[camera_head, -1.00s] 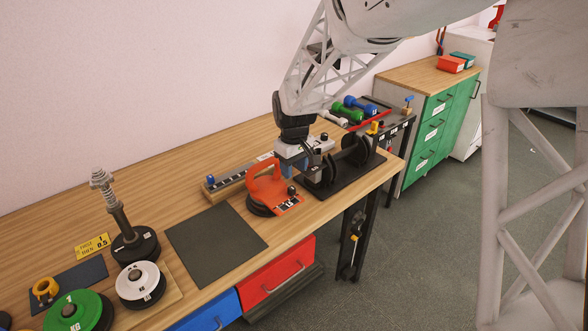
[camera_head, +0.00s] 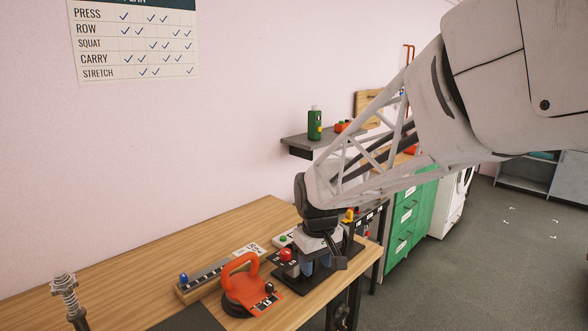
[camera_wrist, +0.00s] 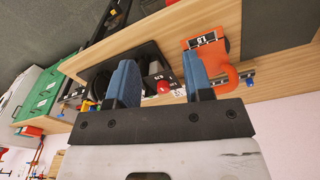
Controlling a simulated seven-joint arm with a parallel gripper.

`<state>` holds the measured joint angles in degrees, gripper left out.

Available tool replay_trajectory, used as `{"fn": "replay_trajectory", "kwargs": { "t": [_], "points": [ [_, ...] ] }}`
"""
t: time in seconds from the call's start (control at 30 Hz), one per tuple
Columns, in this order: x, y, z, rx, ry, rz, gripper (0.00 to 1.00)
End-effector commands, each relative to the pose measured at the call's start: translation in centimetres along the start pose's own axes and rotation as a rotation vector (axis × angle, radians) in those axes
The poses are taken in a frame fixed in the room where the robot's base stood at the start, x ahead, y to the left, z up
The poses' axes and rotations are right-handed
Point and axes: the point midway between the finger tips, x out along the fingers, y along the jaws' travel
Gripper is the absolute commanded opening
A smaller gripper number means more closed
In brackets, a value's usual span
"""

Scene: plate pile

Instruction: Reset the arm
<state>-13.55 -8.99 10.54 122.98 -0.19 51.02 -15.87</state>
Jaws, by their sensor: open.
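My gripper (camera_wrist: 160,80) points down over the wooden bench (camera_head: 215,240) at its right end. In the wrist view its two blue fingers stand apart with nothing between them. In the head view the gripper (camera_head: 318,262) shows above a black rack base (camera_head: 295,284), and my forearm reaches in from the upper right. The orange kettlebell-shaped weight (camera_head: 240,279) stands just left of the gripper, apart from it. It also shows in the wrist view (camera_wrist: 207,50), right of the fingers. The fingertips' exact height above the rack cannot be told.
A red knob (camera_head: 286,254) stands beside the gripper. A rail with a blue knob (camera_head: 184,279) lies behind the orange weight. A dark mat (camera_head: 190,320) lies at the front. A spring post (camera_head: 66,290) stands at left. A wall shelf (camera_head: 300,142) holds a green bottle (camera_head: 314,123).

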Motion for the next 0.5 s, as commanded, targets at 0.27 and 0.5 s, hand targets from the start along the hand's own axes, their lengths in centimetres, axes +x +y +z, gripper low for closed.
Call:
{"fn": "replay_trajectory", "kwargs": {
  "t": [0.27,0.5],
  "points": [
    [-3.0,1.1,7.0,0.128,0.037,0.017,0.47],
    [-4.7,1.4,12.8,0.235,0.066,0.030,0.47]
  ]
}}
